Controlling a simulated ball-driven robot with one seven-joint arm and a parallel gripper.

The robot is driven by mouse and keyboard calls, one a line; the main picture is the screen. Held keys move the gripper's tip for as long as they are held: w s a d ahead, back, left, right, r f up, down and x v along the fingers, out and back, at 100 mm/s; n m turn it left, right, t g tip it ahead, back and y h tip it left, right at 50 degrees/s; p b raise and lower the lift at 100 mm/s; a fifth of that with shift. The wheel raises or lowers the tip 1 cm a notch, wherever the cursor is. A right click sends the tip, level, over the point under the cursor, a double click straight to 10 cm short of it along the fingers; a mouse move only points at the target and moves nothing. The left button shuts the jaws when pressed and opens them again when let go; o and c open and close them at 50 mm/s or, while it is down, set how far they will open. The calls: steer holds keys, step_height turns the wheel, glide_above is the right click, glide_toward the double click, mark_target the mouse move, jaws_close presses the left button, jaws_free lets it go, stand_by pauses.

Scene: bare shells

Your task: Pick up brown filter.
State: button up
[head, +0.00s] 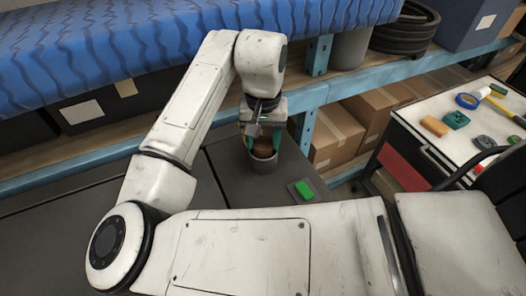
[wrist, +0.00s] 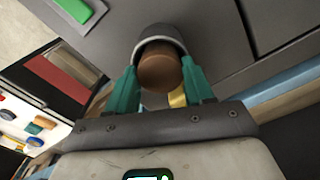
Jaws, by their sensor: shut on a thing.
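The brown filter (wrist: 158,72) is a short brown cylinder between my gripper's two teal fingers in the wrist view. It also shows in the head view (head: 264,153), at the mouth of a grey cup (head: 262,165). My gripper (head: 263,142) points down over the cup and is shut on the filter. In the wrist view my gripper (wrist: 160,80) has a finger on each side of the filter, with the grey cup (wrist: 160,36) just beyond. The fingers hide the filter's sides, and I cannot tell how deep it sits in the cup.
A green block (head: 304,190) on a grey pad lies right of the cup on the dark surface. A white-topped cart (head: 470,115) with tools and tape stands at the right. Cardboard boxes (head: 335,138) and a blue-covered shelf (head: 130,50) are behind.

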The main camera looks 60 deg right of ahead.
steer(key=c, duration=0.5)
steer(key=shift+c, duration=0.2)
